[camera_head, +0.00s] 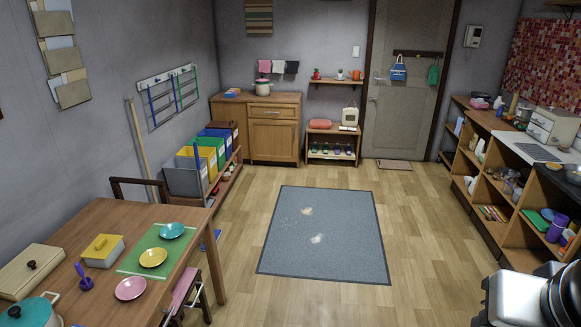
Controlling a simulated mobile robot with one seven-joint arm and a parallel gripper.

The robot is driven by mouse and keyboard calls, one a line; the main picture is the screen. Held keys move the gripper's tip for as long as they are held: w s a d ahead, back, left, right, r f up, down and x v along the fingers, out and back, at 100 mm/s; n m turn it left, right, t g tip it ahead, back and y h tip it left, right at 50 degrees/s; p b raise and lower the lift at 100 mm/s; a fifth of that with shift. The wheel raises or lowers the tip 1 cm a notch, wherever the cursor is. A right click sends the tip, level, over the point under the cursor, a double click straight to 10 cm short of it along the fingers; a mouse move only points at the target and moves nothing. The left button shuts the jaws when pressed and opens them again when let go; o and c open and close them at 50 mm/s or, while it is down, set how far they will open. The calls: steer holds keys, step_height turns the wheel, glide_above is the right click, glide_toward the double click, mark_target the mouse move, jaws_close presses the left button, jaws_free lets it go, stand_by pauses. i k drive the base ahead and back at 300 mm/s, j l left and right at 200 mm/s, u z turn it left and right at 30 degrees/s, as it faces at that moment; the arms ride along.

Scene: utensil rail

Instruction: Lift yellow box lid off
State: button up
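A small pale box (102,262) stands on the wooden table at the lower left. Its yellow lid (104,246) sits on top and has a small knob or handle. The lid appears to lie flat and shut on the box. The inside of the box is hidden. My gripper is not in view; only a white and black part of my own body shows at the lower right corner, far from the box.
A chair (140,187) stands behind. Open floor and a grey rug (325,235) lie right.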

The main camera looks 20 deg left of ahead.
mark_target(102, 246)
steer(key=u, duration=2.5)
steer(key=i+l+u, duration=0.55)
steer(key=l+u, duration=0.2)
steer(key=i+l+u, duration=0.1)
steer(key=l, duration=0.25)
steer(key=i+l, duration=0.2)
steer(key=l, duration=0.2)
steer(key=i+l+u, duration=0.15)
steer(key=l, duration=0.25)
steer(key=i+l, duration=0.15)
steer(key=l, duration=0.25)
steer(key=i+l, duration=0.1)
steer(key=l, duration=0.3)
steer(key=i+l, duration=0.15)
steer(key=l, duration=0.25)
steer(key=i+l, duration=0.15)
steer(key=l, duration=0.3)
